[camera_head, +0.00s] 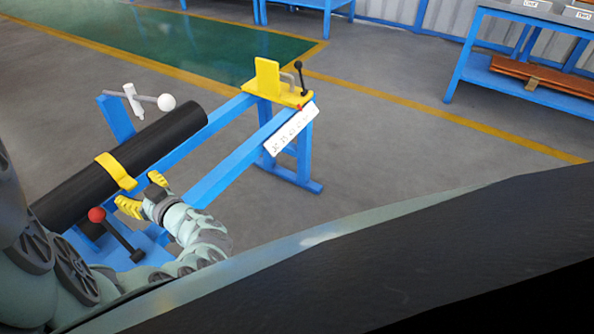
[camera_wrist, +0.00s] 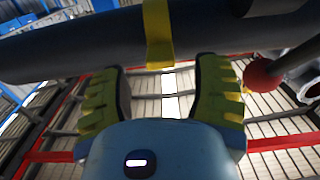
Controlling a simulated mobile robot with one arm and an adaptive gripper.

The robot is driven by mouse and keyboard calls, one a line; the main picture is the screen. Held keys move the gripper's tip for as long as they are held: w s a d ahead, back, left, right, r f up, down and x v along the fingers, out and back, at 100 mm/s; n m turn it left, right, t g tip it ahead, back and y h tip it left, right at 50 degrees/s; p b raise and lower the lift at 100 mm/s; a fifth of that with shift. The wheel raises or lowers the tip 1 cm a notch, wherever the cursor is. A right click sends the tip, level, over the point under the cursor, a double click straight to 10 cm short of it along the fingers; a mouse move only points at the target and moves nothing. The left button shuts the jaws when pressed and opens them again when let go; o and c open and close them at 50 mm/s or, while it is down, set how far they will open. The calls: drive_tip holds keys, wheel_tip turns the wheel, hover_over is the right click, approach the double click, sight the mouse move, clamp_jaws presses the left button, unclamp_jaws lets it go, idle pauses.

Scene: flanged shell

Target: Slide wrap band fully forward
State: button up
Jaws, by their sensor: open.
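The yellow wrap band (camera_head: 116,170) goes over a long black cylinder (camera_head: 165,145) lying on a blue frame. In the wrist view the band (camera_wrist: 157,28) crosses the cylinder (camera_wrist: 80,48), and its lower tab shows in line with the gap between my fingers. My gripper (camera_head: 143,193), with yellow-green finger pads, is open beside the cylinder, just to the right of the band in the head view. The wrist view shows nothing held between the fingertips (camera_wrist: 162,68). I cannot tell whether the fingertips touch the band. The band's far underside is hidden.
A red-knobbed lever (camera_head: 97,215) stands close to my gripper; its knob (camera_wrist: 262,75) is right of my fingers in the wrist view. A white-knobbed handle (camera_head: 165,102) is behind the cylinder. A yellow stop plate (camera_head: 267,78) and black-knobbed lever (camera_head: 300,75) top the frame's far end.

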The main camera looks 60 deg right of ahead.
sight(133, 186)
drive_tip(key=shift+w+a+b, duration=0.15)
drive_tip(key=shift+w+b, duration=0.15)
drive_tip(key=shift+w, duration=1.55)
clamp_jaws()
